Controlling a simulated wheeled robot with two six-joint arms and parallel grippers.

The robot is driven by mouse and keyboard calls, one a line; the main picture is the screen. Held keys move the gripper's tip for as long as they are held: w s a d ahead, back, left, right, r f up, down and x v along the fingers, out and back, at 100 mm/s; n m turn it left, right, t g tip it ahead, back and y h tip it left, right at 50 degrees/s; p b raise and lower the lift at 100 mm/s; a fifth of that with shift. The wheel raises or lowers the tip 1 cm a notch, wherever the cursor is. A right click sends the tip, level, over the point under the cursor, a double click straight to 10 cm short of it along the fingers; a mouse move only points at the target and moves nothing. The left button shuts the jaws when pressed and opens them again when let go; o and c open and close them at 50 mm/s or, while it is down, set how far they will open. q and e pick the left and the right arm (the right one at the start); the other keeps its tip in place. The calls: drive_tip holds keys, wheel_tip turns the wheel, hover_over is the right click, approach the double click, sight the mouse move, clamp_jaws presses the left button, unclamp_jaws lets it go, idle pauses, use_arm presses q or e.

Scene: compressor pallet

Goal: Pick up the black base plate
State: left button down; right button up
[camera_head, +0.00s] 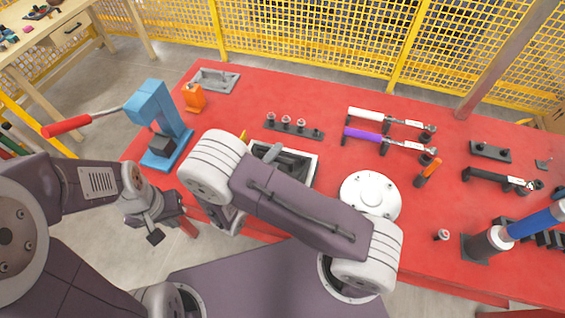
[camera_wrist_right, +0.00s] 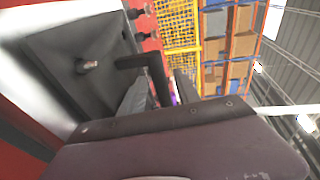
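A dark plate in a pale-rimmed tray (camera_head: 313,156), which looks like the black base plate (camera_head: 293,165), lies at the table's near middle, partly hidden by my right arm. In the right wrist view the dark plate (camera_wrist_right: 62,58) fills the left side, with a small metal stud on it. My right gripper (camera_head: 266,153) is over the tray in the head view. Its dark fingers (camera_wrist_right: 152,75) show close to the plate, but their opening and contact are unclear. My left gripper (camera_head: 168,226) hangs off the table's near left edge, with nothing visible in it.
A blue press (camera_head: 165,125) with a red-handled lever stands on the red table's left. A white round flange (camera_head: 370,195) lies right of my right arm. Black racks (camera_head: 293,127) and handled tools are behind and to the right. A yellow mesh fence (camera_head: 300,40) stands behind.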

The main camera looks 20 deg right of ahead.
drive_tip(key=shift+r+v, duration=0.25)
drive_tip(key=shift+v, duration=0.8)
clamp_jaws()
drive_tip(key=shift+w+d+f, duration=0.15)
drive_tip(key=shift+w+d, duration=0.05)
drive_tip(key=shift+w, duration=0.05)
